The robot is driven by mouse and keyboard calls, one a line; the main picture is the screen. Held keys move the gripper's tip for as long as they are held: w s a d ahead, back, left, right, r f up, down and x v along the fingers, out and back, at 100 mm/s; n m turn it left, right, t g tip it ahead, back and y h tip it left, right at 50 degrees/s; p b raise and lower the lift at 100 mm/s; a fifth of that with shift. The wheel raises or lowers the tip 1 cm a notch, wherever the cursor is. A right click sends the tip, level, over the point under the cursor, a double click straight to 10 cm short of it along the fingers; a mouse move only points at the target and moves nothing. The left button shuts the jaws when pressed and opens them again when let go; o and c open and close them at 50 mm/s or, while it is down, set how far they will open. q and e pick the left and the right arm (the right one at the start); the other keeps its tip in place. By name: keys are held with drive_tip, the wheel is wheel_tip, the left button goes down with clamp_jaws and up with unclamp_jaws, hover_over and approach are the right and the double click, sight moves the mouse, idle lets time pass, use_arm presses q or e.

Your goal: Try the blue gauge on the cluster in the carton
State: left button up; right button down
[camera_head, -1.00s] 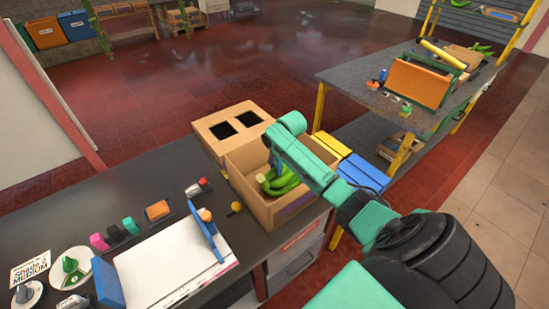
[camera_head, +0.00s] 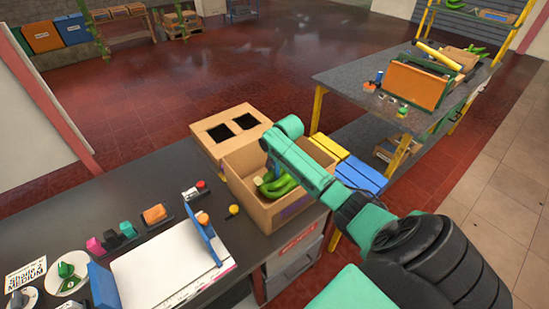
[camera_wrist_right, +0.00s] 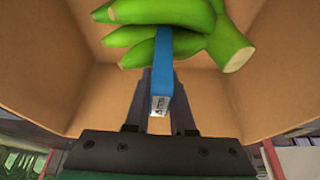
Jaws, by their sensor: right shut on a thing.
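The carton (camera_head: 276,214) stands open at the right end of the dark bench. The cluster (camera_head: 277,186), green bananas, lies inside it; in the right wrist view the cluster (camera_wrist_right: 180,20) fills the top. My right gripper (camera_wrist_right: 160,112) is shut on the blue gauge (camera_wrist_right: 162,68), a narrow blue bar with a small white label. The gauge's far end overlaps the cluster's lower fingers; I cannot tell whether it touches them. In the head view my right arm reaches over the carton, and the gripper (camera_head: 272,168) is partly hidden. My left gripper is not in view.
Yellow and blue slats (camera_head: 358,174) lie to the right.

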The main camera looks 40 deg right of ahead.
drive_tip(key=shift+r+p, duration=0.85)
drive_tip(key=shift+r, duration=3.4)
